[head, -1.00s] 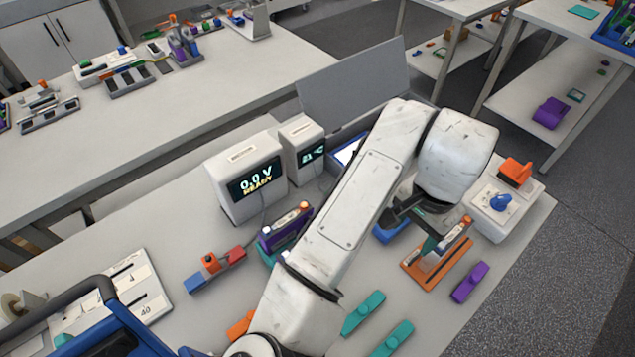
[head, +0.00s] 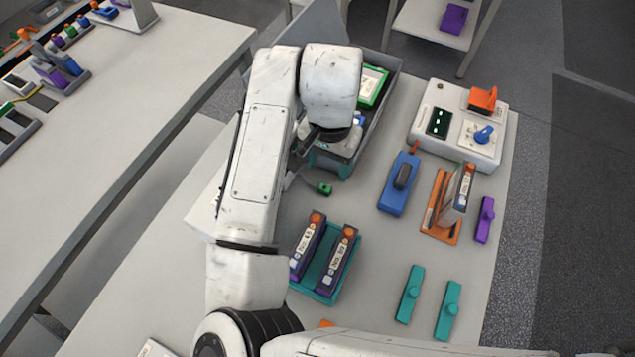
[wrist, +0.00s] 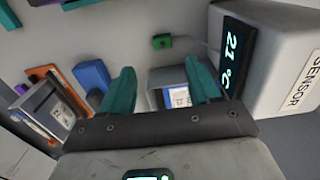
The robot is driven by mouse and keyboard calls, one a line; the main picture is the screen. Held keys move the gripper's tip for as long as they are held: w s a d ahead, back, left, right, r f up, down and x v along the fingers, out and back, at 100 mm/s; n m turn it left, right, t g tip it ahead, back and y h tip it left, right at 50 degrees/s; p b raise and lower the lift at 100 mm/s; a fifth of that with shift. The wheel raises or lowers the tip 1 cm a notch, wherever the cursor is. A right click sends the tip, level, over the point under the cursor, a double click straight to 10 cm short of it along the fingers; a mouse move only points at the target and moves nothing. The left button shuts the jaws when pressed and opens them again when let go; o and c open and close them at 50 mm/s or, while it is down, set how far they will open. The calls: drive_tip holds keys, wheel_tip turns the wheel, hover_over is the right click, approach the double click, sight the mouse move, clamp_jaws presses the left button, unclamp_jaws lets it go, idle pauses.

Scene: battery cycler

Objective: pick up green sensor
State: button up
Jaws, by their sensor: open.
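The green sensor (head: 324,188) is a small green block on the grey table, just in front of my gripper in the head view. In the wrist view the green sensor (wrist: 162,41) lies beyond the fingertips, between their lines, with a thin cable running right to the white sensor box (wrist: 285,70) reading 21 °C. My gripper (head: 328,165) has teal fingers, apart and empty. The wrist view shows both fingers of my gripper (wrist: 160,78) spread, not touching the sensor.
A grey open case (head: 385,100) stands behind my gripper. A teal tray (head: 327,288) with two cells is in front. To the right are a blue block (head: 398,185), an orange stand (head: 437,225) and a white switch box (head: 465,125). Table around the sensor's right is clear.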

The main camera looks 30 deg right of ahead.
sight(325, 187)
drive_tip(key=shift+w+a+f+p, duration=0.1)
drive_tip(key=shift+f+p, duration=0.35)
drive_tip(key=shift+f, duration=1.75)
drive_tip(key=shift+w+a+f+p, duration=0.1)
drive_tip(key=shift+f+p, duration=0.35)
drive_tip(key=shift+f, duration=1.7)
drive_tip(key=c, duration=1.1)
drive_tip(key=shift+c, duration=0.2)
drive_tip(key=shift+r+b, duration=0.3)
drive_tip(key=shift+r, duration=0.2)
drive_tip(key=shift+s+d+r+b, duration=0.15)
drive_tip(key=shift+r+b, duration=0.3)
drive_tip(key=shift+r, duration=0.8)
drive_tip(key=s+d+r+b, duration=0.1)
drive_tip(key=s+d+r, duration=0.3)
drive_tip(key=s+r, duration=0.5)
drive_tip(key=shift+s+r, duration=0.3)
drive_tip(key=shift+s, duration=1.75)
